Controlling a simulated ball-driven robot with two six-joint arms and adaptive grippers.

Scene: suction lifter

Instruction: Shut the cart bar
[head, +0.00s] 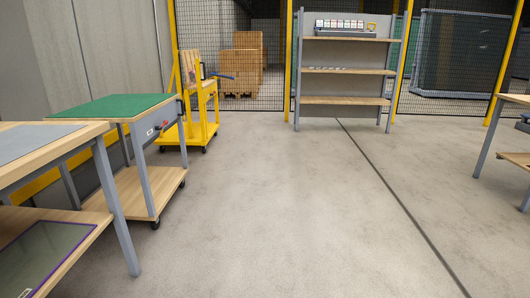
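A yellow wheeled cart (211,128) stands on the floor left of centre, beyond the green-topped table. It has upright yellow posts and holds a wooden panel (190,68). A thin bar with a dark blue end (223,76) sticks out to the right from the cart's upper part. I cannot tell from this distance whether this is the cart bar or how it is latched. Neither of my grippers is in the head view.
A green-topped wheeled table (115,105) and a wooden workbench (85,133) stand at the left. A shelf rack (345,72) stands at the back before a mesh fence (225,50). Another table (515,98) is at the right edge. The middle floor (290,200) is clear.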

